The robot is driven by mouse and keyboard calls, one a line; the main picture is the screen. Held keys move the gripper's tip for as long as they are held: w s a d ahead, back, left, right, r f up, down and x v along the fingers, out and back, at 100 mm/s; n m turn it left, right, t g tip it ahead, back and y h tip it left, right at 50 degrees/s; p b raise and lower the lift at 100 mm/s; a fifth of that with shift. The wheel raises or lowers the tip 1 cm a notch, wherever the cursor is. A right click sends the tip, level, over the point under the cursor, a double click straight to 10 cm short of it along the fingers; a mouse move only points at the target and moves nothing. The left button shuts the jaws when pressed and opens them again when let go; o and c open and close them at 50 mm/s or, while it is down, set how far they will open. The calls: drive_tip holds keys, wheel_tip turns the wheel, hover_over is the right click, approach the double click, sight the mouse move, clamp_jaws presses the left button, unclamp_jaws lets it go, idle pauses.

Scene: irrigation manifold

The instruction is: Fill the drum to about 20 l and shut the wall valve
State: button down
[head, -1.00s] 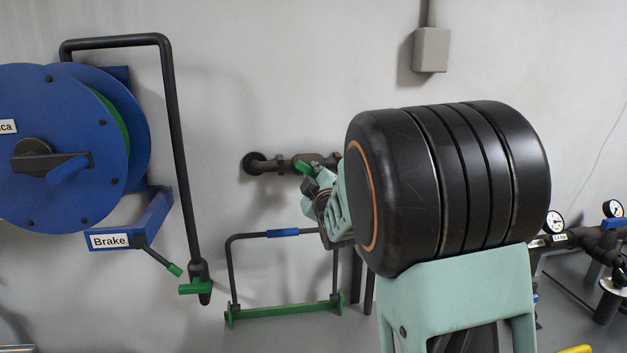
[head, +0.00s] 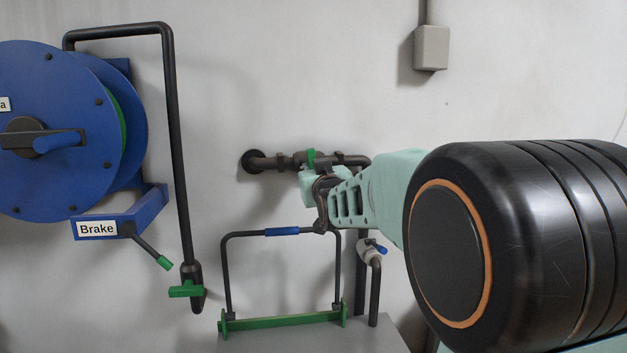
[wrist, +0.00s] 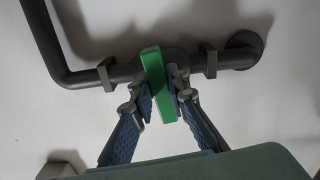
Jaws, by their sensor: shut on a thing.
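The wall valve (head: 297,160) sits on a dark pipe coming out of the wall, centre of the head view. Its green lever (wrist: 158,82) shows in the wrist view, lying across the pipe. My gripper (wrist: 162,104) is shut on this lever, one finger on each side. In the head view my gripper (head: 318,180) is at the valve, and my arm hides part of the pipework to the right. I cannot make out a drum or its fill level in these frames.
A blue reel (head: 60,110) with a brake lever (head: 150,247) is at left. A dark drop pipe (head: 176,150) ends in a green tap. Below the valve are a black frame with a green bar (head: 285,319) and a small blue-handled tap (head: 378,248). A grey box (head: 431,48) hangs above.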

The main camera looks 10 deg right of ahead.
drive_tip(key=shift+m+b, duration=0.35)
drive_tip(key=shift+m, duration=0.25)
drive_tip(key=c, duration=1.9)
unclamp_jaws()
wheel_tip(320, 180, up, 10)
